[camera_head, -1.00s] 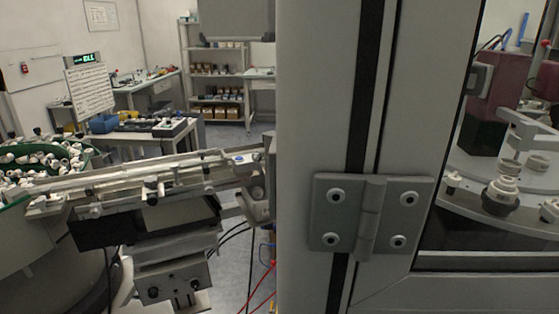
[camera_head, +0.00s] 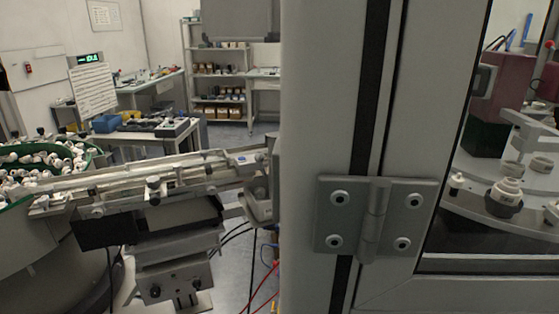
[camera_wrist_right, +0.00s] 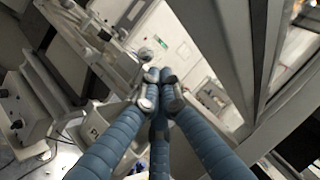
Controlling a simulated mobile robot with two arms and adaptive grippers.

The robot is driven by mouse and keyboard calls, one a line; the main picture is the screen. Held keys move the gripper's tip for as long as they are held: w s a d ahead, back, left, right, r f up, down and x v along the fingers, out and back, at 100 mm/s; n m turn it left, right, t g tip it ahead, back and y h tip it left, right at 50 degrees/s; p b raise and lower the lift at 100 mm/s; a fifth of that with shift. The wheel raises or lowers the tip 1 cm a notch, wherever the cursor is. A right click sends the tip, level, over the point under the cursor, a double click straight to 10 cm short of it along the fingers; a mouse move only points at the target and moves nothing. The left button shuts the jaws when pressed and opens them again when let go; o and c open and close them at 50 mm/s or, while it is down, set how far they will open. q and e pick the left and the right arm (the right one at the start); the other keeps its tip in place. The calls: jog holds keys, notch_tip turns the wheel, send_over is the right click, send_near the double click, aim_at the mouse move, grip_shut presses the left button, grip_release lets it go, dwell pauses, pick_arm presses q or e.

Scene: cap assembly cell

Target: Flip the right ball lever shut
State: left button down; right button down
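My right gripper (camera_wrist_right: 159,88) shows in the right wrist view as blue segmented fingers with grey tips. The tips come together and I see nothing held between them. Just beyond the tips is a small round grey knob (camera_wrist_right: 146,54); it may be the ball of the lever, but I cannot tell, nor whether it is touching the fingers. No ball lever can be made out in the head view. Neither gripper shows in the head view.
A thick grey frame post (camera_head: 325,90) with a metal hinge (camera_head: 375,218) stands close in front. Left of it are a feeder rail (camera_head: 130,185) and a bowl of white caps (camera_head: 45,165). Cell fixtures (camera_head: 505,197) lie behind the door at right. A shelf (camera_head: 220,85) stands behind.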

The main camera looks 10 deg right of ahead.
jog(key=v, duration=0.9)
